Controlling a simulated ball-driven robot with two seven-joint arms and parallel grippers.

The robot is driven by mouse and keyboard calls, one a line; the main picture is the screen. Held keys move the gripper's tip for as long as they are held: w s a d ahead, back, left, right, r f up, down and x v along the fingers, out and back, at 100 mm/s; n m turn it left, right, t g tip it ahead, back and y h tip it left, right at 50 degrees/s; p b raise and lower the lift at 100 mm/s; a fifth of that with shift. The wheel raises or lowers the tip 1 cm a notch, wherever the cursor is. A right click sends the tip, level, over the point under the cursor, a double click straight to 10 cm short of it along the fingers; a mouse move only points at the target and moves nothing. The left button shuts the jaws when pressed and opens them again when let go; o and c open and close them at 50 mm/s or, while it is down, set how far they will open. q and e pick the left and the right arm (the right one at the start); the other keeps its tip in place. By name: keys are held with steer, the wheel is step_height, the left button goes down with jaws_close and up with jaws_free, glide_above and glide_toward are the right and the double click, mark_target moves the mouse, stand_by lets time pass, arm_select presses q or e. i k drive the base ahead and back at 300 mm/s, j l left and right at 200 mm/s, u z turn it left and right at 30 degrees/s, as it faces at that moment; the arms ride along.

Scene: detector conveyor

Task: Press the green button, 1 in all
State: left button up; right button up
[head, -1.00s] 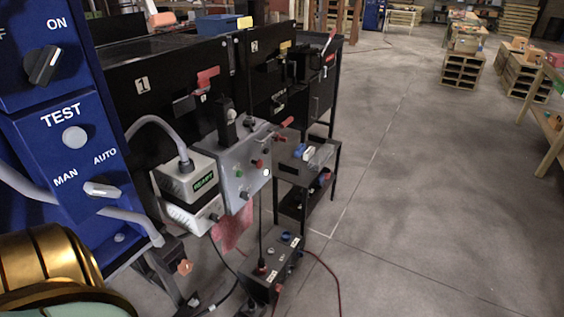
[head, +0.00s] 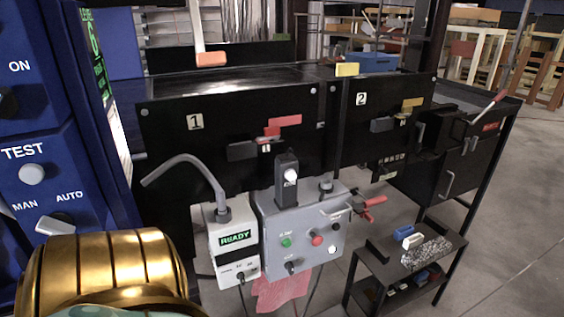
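The green button (head: 286,242) is a small round button on the front of a grey control box (head: 308,262), below the black machine front. A red button (head: 316,239) sits to its right on the same box, and a white one shows lower right. No gripper fingers show. A gold and pale green rounded part at the lower left seems to be mine. It is apart from the box in the picture.
A white unit with a READY display (head: 235,238) hangs left of the grey box. A blue panel (head: 60,120) with knobs stands at the left. A black cart (head: 365,290) stands at the right. Red-handled pliers (head: 370,210) are by the box. Open floor lies at the right.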

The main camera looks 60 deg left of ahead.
mark_target(287, 243)
steer(key=i+l+u, duration=0.1)
steer(key=i+u, duration=0.15)
steer(key=u, duration=0.25)
steer(key=i+l+u, duration=0.2)
steer(key=u, duration=0.3)
steer(key=i+l+u, duration=0.25)
steer(key=u, duration=0.25)
steer(key=i+l+u, duration=0.1)
steer(key=l+u, duration=0.35)
steer(key=i+l+u, duration=0.15)
steer(key=u, duration=0.2)
steer(key=i+l+u, duration=0.1)
steer(key=l+u, duration=0.25)
